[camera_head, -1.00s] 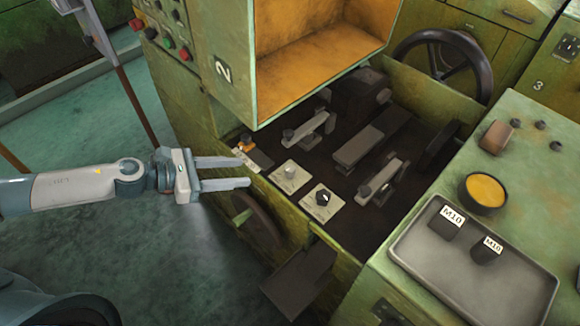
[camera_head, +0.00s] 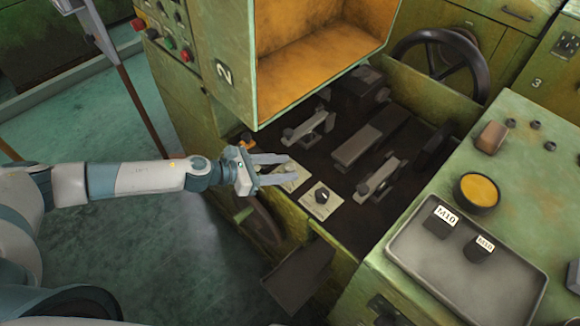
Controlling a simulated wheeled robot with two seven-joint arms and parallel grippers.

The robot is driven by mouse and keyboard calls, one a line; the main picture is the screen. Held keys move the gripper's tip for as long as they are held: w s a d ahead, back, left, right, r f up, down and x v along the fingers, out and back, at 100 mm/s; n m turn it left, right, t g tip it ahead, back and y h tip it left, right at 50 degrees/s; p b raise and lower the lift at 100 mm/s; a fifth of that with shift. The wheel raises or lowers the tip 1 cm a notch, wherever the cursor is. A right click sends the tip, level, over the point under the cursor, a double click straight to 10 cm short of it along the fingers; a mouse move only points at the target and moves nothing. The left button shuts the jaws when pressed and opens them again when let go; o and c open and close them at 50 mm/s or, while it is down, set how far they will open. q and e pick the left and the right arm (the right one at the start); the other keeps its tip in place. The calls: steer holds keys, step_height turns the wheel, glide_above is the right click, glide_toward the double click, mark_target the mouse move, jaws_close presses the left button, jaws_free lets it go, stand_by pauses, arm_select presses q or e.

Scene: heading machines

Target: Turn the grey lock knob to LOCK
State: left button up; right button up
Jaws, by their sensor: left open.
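The grey lock knob itself is hard to make out in this view; my left gripper covers its spot. Its pale plate (camera_head: 291,186) shows just below the lower finger. My left gripper (camera_head: 292,168) reaches in from the left over this plate, its two fingers apart and pointing right. I cannot tell whether the fingers stand around the knob or above it. A black knob (camera_head: 321,196) with a white mark sits on a second pale plate, right of and nearer than the first. My right gripper is out of view.
An orange part (camera_head: 246,141) sits behind my left gripper. Levers and clamps (camera_head: 313,127) fill the dark machine bed. An open orange-lined box (camera_head: 318,60) overhangs it. At right, a bench holds a grey tray (camera_head: 428,282) with black M10 pieces and a yellow-filled bowl (camera_head: 477,190).

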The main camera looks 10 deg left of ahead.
arm_select(q)
steer(key=shift+x, duration=1.15)
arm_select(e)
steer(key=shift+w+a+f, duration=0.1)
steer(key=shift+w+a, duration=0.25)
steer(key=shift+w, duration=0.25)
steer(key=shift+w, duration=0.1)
arm_select(q)
steer(key=c, duration=1)
steer(key=shift+c, duration=0.2)
